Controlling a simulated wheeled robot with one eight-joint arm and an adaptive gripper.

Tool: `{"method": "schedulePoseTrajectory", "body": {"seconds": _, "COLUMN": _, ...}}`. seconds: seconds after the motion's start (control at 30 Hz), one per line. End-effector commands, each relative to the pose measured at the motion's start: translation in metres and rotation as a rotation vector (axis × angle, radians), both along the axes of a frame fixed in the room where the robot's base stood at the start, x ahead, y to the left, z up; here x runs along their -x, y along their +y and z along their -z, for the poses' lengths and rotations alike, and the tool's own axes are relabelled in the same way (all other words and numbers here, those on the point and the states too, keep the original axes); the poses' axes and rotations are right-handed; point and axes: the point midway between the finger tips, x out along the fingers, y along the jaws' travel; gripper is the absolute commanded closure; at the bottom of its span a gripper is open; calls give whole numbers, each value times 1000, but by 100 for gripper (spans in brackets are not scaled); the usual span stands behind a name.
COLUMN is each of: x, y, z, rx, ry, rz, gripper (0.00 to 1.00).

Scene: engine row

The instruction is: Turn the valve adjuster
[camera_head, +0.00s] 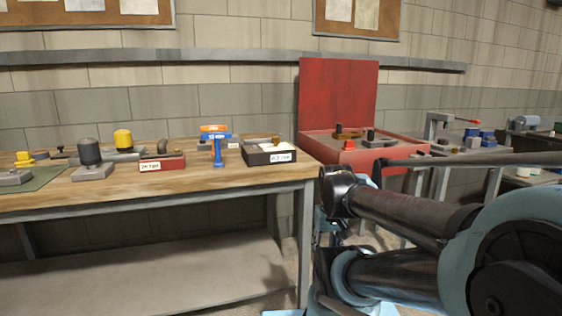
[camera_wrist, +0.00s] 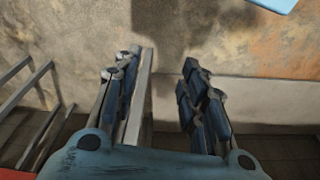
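I cannot tell for sure which item is the valve adjuster. On the wooden bench stand a black knob on a grey block (camera_head: 91,158), a yellow-topped piece (camera_head: 123,140) and a small yellow piece (camera_head: 24,158) at the far left. Small brown and dark fittings (camera_head: 347,141) sit in the open red case. In the head view my arm fills the lower right.
The wooden bench (camera_head: 120,200) has a red labelled box (camera_head: 162,164), a blue and orange tool (camera_head: 217,147) and a black labelled box (camera_head: 270,153). The red case lid (camera_head: 338,95) stands upright. More benches with tools stand right. A metal leg (camera_wrist: 138,100) shows beside my left finger.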

Motion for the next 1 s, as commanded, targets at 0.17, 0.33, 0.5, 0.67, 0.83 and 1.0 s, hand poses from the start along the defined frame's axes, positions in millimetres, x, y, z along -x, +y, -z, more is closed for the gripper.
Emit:
{"method": "schedulePoseTrajectory", "body": {"seconds": 0.17, "x": 0, "y": 0, "z": 0, "rx": 0, "ry": 0, "rz": 0, "gripper": 54}}
{"method": "schedulePoseTrajectory", "body": {"seconds": 0.33, "x": 0, "y": 1, "z": -20, "rx": -3, "ry": -8, "rz": 11, "gripper": 50}}
{"method": "schedulePoseTrajectory", "body": {"seconds": 0.5, "x": -35, "y": 5, "z": -72, "rx": -13, "ry": 8, "rz": 51, "gripper": 50}}
{"method": "schedulePoseTrajectory", "body": {"seconds": 0.67, "x": -75, "y": 11, "z": -128, "rx": -24, "ry": 26, "rz": 101, "gripper": 50}}
{"method": "schedulePoseTrajectory", "body": {"seconds": 0.83, "x": -119, "y": 18, "z": -182, "rx": -34, "ry": 46, "rz": 156, "gripper": 50}}
{"method": "schedulePoseTrajectory", "body": {"seconds": 1.0, "x": -165, "y": 28, "z": -231, "rx": -42, "ry": 65, "rz": 209, "gripper": 50}}
